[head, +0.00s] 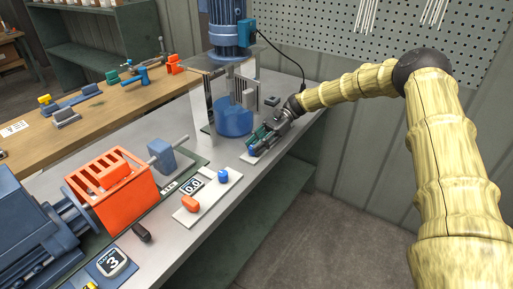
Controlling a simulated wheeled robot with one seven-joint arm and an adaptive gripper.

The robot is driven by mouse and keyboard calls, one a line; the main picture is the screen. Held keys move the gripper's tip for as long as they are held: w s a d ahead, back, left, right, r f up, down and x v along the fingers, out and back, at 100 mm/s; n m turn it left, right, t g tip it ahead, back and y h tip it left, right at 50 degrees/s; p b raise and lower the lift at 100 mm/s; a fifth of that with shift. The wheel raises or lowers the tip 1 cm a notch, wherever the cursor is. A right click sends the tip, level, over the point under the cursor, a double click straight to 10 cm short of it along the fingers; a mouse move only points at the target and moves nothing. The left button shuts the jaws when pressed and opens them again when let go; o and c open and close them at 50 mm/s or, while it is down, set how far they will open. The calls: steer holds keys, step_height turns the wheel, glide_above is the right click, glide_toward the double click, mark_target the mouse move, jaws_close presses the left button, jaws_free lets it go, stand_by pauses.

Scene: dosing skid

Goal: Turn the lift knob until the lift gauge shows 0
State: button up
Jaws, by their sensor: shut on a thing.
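My gripper (257,146) is at the far end of the grey bench, pointing down to the left. It is shut on a small blue knob (253,151), which is mostly hidden by the fingers. The knob sits on a pale plate (246,159) in front of the blue mixer. No readable lift gauge shows beside this knob; my gripper may cover it. I cannot tell whether either is the lift gauge.
The mixer motor (230,30) stands over a blue vessel (233,120) behind clear panels. An orange guard (112,185) and a black handle (141,232) are at left. Open floor lies right.

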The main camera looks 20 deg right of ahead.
steer(key=shift+s+a+f+n+g+h, duration=0.1)
steer(key=shift+f+n+g+h, duration=0.15)
steer(key=shift+n+g, duration=0.25)
steer(key=o, duration=1)
steer(key=shift+r, duration=0.1)
steer(key=v, duration=1.2)
steer(key=shift+r, duration=0.1)
